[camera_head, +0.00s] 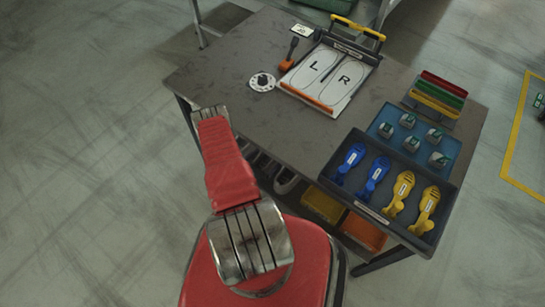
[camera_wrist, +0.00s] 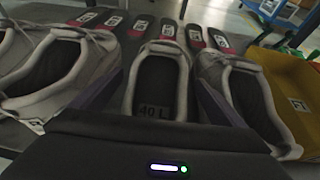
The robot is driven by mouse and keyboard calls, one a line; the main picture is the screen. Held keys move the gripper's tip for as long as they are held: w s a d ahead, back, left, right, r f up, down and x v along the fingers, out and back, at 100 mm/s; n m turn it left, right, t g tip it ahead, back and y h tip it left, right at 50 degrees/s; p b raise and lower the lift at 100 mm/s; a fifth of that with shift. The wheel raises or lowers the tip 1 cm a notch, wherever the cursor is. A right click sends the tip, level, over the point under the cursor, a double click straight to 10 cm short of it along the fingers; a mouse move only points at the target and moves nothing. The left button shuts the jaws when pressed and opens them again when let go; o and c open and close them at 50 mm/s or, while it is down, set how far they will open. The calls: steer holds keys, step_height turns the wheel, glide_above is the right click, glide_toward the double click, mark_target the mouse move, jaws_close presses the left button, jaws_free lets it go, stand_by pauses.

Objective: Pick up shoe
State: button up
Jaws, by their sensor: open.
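In the wrist view a grey shoe (camera_wrist: 155,62) with a light rim and a "40 L" label inside its heel stands in the centre, opening toward me. My gripper (camera_wrist: 158,76) is open, with one dark finger along each side of this shoe; I cannot tell whether they touch it. Another grey shoe stands on the left (camera_wrist: 55,70) and one on the right (camera_wrist: 250,95), labelled on the heel. In the head view my gripper is hidden behind my red arm, and grey shoes (camera_head: 286,184) show only partly under the table.
The table (camera_head: 225,75) stands above the shoes. It bears an L/R tray (camera_head: 332,72) and a bin with blue and yellow tools (camera_head: 362,205). Yellow (camera_head: 322,204) and orange (camera_head: 362,231) bins sit below. A yellow bin (camera_wrist: 290,85) stands close right of the shoes.

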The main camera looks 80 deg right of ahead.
steer(key=shift+c, duration=0.4)
steer(key=c, duration=1.3)
steer(key=shift+r, duration=0.15)
steer(key=shift+r, duration=4.9)
steer(key=shift+f, duration=0.1)
